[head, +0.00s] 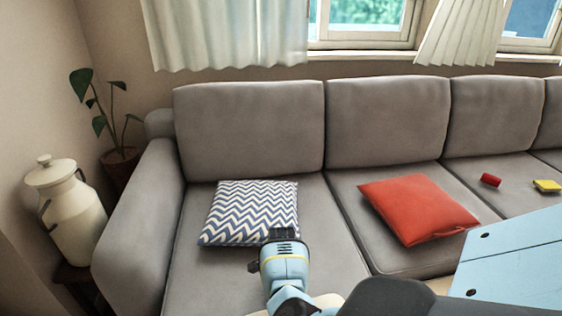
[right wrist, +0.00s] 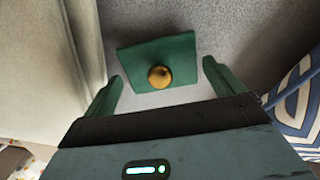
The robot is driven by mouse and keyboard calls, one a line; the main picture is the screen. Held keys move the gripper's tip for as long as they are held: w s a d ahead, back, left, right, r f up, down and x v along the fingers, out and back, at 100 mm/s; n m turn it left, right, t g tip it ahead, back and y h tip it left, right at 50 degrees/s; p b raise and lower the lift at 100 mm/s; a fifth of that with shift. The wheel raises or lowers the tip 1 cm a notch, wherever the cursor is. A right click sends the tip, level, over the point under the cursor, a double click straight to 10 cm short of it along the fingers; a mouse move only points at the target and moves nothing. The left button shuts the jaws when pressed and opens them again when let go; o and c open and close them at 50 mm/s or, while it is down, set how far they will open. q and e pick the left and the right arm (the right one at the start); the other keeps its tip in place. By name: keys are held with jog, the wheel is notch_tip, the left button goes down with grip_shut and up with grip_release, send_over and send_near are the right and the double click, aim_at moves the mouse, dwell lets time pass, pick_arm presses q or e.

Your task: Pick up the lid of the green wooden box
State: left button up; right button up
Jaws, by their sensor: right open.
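A green square lid with a round gold knob (right wrist: 160,77) shows in the right wrist view, over grey sofa fabric. How much of the box lies under it I cannot tell. My right gripper (right wrist: 162,69) is open, with one finger on each side of the lid and the knob between them. Nothing is visibly gripped. In the head view my arm reaches over the left sofa seat, and its fingertips are hidden. The green box does not show in the head view. My left gripper is not in view.
A zigzag cushion (head: 251,208) lies beside my arm on the left seat of the grey sofa (head: 249,124). A red cushion (head: 416,208), a small red object (head: 490,180) and a yellow one (head: 547,186) lie further right. A milk can (head: 72,214) stands left of the armrest (head: 135,235).

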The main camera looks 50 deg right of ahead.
jog(key=shift+f, duration=0.65)
jog(key=c, duration=0.7)
jog(key=shift+o, duration=0.2)
jog(key=shift+r, duration=0.1)
